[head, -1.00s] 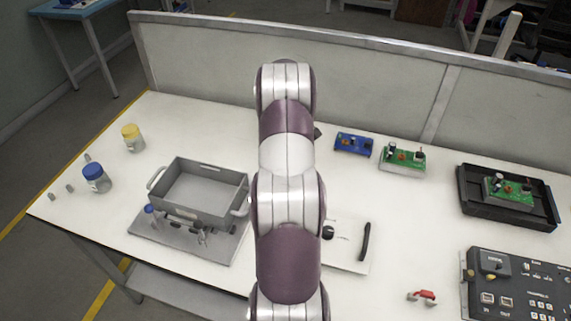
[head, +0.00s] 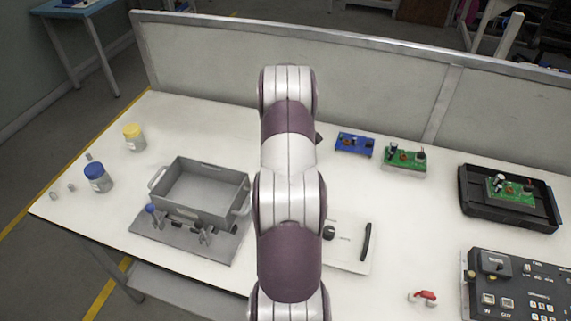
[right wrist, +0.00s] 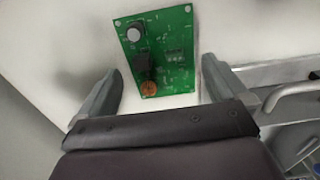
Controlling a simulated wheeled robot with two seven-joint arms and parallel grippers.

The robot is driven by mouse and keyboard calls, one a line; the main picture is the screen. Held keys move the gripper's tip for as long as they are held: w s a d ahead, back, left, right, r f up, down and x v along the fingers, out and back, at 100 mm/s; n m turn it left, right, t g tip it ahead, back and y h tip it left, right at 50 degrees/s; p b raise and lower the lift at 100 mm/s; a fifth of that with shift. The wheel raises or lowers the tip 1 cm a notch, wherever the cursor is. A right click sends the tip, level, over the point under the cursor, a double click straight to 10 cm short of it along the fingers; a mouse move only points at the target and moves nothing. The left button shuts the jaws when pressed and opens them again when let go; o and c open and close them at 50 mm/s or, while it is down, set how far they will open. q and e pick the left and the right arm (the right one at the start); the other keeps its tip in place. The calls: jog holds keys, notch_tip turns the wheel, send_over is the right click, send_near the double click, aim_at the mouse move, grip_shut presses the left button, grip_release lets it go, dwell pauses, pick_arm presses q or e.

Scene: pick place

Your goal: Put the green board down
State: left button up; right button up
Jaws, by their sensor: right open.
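In the right wrist view a green board (right wrist: 156,50) with a dark block, a round light part and an orange part lies between the fingers of my right gripper (right wrist: 160,78). The fingers stand apart, with gaps to the board on both sides. A pale surface shows around the board. In the head view my right arm hides this spot, and the gripper is almost wholly hidden behind it. Two other green boards show there: one (head: 405,157) on the table at the back and one (head: 511,190) in a black tray (head: 467,205). My left gripper is not seen.
A grey bin (head: 207,205) stands left of my arm, with tools by its front. A blue board (head: 354,144) lies at the back. Jars (head: 97,178) stand at the left, a control panel (head: 510,290) at the right. A partition (head: 380,80) closes the back.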

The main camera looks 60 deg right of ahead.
notch_tip(320, 180, up, 5)
jog(key=shift+r, duration=0.1)
notch_tip(320, 180, up, 5)
jog(key=p, duration=0.3)
jog(key=shift+p, duration=0.4)
